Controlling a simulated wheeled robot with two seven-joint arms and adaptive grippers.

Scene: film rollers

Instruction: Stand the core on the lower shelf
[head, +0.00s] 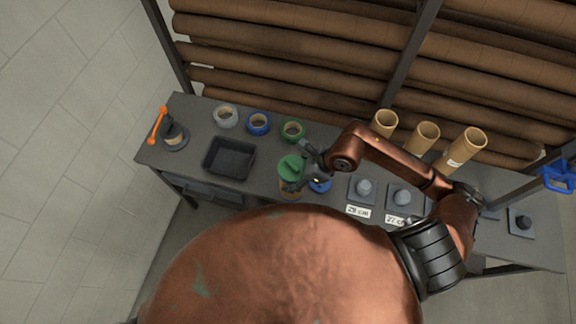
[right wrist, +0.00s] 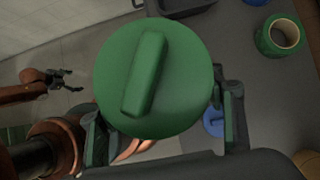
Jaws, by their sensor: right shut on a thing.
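Three tan cardboard tubes, likely the cores, stand at the back right of the bench in the head view: a left one (head: 384,122), a middle one (head: 427,134) and a right one (head: 466,147) with a white label. My right gripper (head: 303,182) is shut on a jar with a green lid (head: 291,166). The lid (right wrist: 155,75), with a raised bar handle, fills the middle of the right wrist view between the fingers. My left gripper (right wrist: 67,80) shows at the left of the right wrist view, open and empty. A lower shelf (head: 214,195) shows partly under the bench.
Tape rolls in white (head: 226,116), blue (head: 258,122) and green (head: 292,131) lie along the bench's back. A black tray (head: 229,157) and an orange-handled tool (head: 158,125) are at left. Pegged plates (head: 402,197) with labels line the front right. Brown rolls (head: 300,60) fill the rack behind.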

